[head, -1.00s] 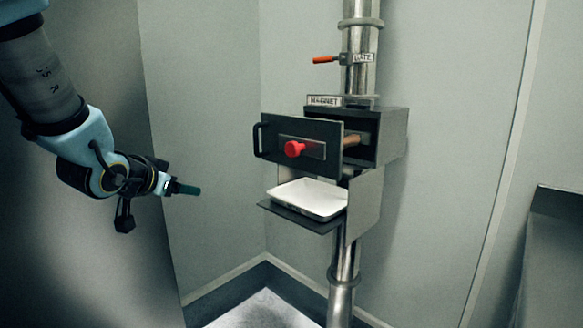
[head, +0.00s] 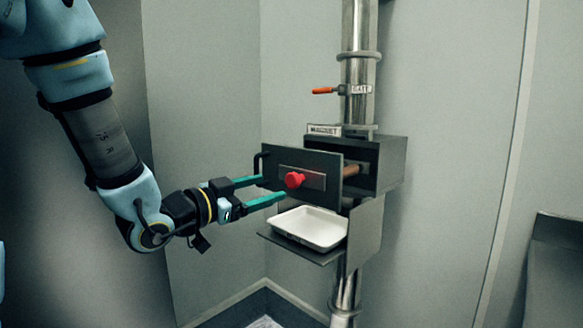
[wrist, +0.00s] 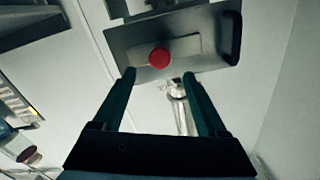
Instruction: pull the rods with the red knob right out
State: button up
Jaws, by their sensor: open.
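The red knob (head: 294,180) sits on the dark front plate (head: 325,161) of the magnet housing, which stands out from its box. A brownish rod (head: 350,171) shows in the gap between plate and box. My gripper (head: 274,189) is open and empty, just left of the knob and in front of the plate, its teal fingers pointing at it. In the wrist view the knob (wrist: 159,58) lies beyond the fingertips (wrist: 158,74), roughly between them and apart from both.
A white tray (head: 311,243) rests on a dark shelf (head: 290,244) under the magnet housing (head: 395,160). A black handle (head: 257,163) is on the plate's left edge. Above is an orange gate lever (head: 325,91) on the steel pipe (head: 358,60).

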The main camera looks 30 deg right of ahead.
aim_at(290, 181)
jog(key=p+x, duration=0.2)
jog(key=x, duration=0.6)
jog(key=shift+d, duration=0.25)
grip_shut()
dwell(1.1)
